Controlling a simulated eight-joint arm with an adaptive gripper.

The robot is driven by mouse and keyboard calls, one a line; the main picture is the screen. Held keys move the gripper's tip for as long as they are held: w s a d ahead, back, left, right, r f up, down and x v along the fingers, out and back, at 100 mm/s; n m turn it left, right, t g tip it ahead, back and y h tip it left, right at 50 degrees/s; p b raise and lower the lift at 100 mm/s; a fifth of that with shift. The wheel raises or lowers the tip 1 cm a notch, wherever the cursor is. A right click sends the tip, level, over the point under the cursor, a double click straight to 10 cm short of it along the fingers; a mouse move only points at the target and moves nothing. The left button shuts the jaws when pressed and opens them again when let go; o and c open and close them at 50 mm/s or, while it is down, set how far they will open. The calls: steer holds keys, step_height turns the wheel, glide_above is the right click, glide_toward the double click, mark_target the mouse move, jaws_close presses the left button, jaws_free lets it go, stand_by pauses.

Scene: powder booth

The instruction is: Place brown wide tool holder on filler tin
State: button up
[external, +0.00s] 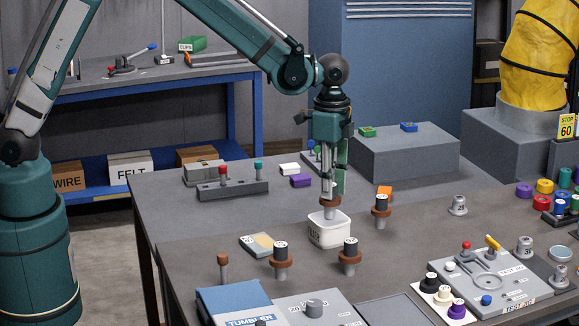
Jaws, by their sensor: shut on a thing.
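My gripper (329,190) points straight down over the middle of the table, shut on a brown wide tool holder (329,201). The gripper fingers partly hide the holder's upper part. A white, open, square tin (331,234), which looks like the filler tin, stands directly below. The holder's lower end is at the tin's opening; I cannot tell whether it touches the tin.
Similar brown-collared holders with black tops stand close by: one at front left (281,257), one at front right (350,257) and one at right (381,206). A grey fixture board (490,280) is at right.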

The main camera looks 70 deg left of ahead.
steer(key=shift+f, duration=0.15)
steer(key=o, duration=1.1)
step_height(320, 180, up, 12)
steer(key=shift+r, duration=0.2)
steer(key=shift+s+a+r, duration=0.1)
stand_by(0.4)
